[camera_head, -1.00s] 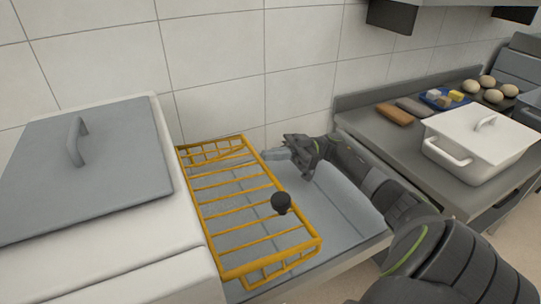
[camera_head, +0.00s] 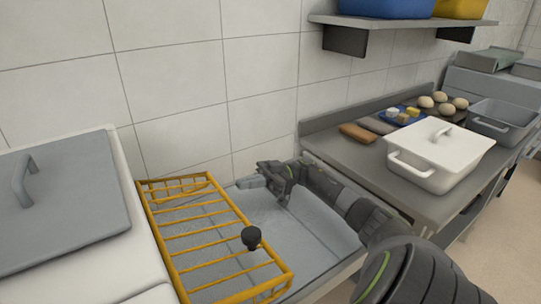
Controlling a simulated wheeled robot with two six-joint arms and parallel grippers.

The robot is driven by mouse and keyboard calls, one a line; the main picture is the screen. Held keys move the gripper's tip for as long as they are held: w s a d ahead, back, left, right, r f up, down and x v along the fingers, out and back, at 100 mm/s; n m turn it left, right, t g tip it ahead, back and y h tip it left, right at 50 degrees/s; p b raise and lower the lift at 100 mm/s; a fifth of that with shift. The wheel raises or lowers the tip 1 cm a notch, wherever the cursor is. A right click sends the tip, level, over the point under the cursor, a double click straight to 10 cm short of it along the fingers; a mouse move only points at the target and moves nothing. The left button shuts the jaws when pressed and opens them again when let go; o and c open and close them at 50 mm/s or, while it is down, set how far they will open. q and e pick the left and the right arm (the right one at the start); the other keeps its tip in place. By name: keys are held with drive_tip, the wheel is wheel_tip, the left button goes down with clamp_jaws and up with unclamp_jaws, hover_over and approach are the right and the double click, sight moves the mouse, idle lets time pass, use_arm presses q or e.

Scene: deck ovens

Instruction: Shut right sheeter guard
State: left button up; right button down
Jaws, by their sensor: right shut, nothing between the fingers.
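The right sheeter guard (camera_head: 206,236) is a yellow wire cage with a black knob (camera_head: 251,238) on its right side. It lies low over the grey bed of the sheeter (camera_head: 300,232), beside the white machine body. My right gripper (camera_head: 246,182) is shut and empty. It is at the far right of the guard, over the bed, with its tips pointing left toward the guard's far end. A small gap seems to separate the tips from the yellow wire. My left gripper is not in view.
The white sheeter body with a grey handled lid (camera_head: 75,200) stands at left. At right, a steel counter (camera_head: 330,142) holds a white lidded container (camera_head: 440,150), dough balls, a blue tray and a grey tub (camera_head: 502,120). A shelf (camera_head: 400,22) hangs above. A tiled wall closes the back.

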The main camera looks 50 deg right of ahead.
drive_tip(key=r+b+v, duration=0.2)
drive_tip(key=b+v, duration=0.2)
drive_tip(key=v, duration=0.7)
drive_tip(key=shift+d+r, duration=0.15)
drive_tip(key=shift+d, duration=0.1)
drive_tip(key=shift+r, duration=0.1)
